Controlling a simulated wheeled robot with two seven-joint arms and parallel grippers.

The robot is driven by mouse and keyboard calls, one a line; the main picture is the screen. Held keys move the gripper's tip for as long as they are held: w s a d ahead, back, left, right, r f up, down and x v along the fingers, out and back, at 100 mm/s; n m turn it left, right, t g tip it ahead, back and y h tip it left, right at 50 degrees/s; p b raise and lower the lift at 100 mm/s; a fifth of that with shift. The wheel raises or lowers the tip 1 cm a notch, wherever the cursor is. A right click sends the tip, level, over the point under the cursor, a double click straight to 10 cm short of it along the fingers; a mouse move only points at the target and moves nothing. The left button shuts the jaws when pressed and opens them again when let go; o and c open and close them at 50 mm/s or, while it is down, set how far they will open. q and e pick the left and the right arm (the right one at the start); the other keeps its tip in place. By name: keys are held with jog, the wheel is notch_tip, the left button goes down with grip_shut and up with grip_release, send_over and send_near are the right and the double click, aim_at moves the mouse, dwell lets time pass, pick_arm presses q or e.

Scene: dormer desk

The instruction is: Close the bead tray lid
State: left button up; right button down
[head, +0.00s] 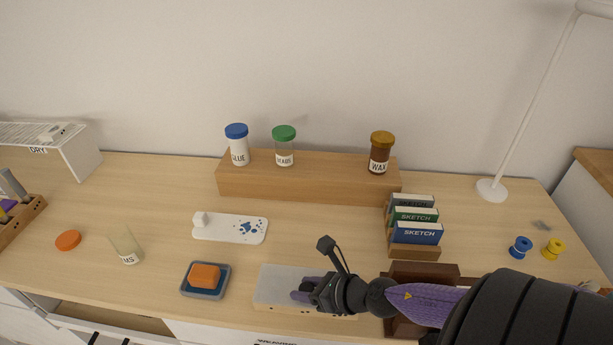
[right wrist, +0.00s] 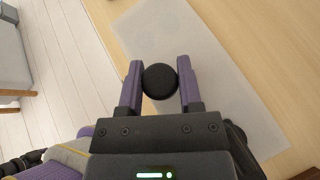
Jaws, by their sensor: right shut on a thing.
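The bead tray (head: 285,309) is a low wooden box at the front edge of the desk. Its pale, cloudy lid (head: 277,284) lies flat over the part of it that I see; my right arm hides much of the right side. In the right wrist view the lid (right wrist: 205,60) is a long translucent panel with a round black knob (right wrist: 160,82). My right gripper (head: 304,290) is shut on this knob, one purple finger on each side, as the right wrist view (right wrist: 158,85) shows. My left gripper is in neither view.
A dark brown box (head: 423,271) is partly under my right arm. A card rack (head: 415,251) stands behind it.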

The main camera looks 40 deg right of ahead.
jog(key=shift+f, duration=0.1)
dwell(0.3)
jog(key=shift+c, duration=1.4)
grip_release()
jog(key=p+v, duration=0.1)
jog(key=v, duration=0.9)
jog(key=shift+a, duration=0.1)
